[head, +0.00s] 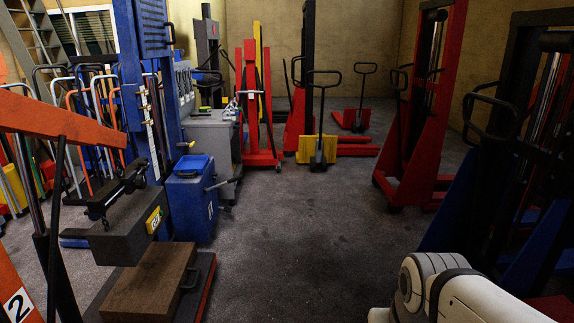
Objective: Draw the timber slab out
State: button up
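The timber slab (148,286) is a thick brown block at the lower left in the head view. My white arm shows at the lower right, well apart from the slab. My gripper is not in view.
A blue box (192,200) stands just behind the slab. An orange-red beam and frame (60,122) crowd the left. Red lifters (262,105) and a pallet truck (318,140) stand at the back. Tall red and blue stackers (415,130) line the right. The middle floor (300,235) is clear.

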aim_at(152, 292)
jog(key=u, duration=0.25)
jog(key=i, duration=1.55)
jog(key=u, duration=0.7)
jog(key=i, duration=1.7)
jog(key=u, duration=0.5)
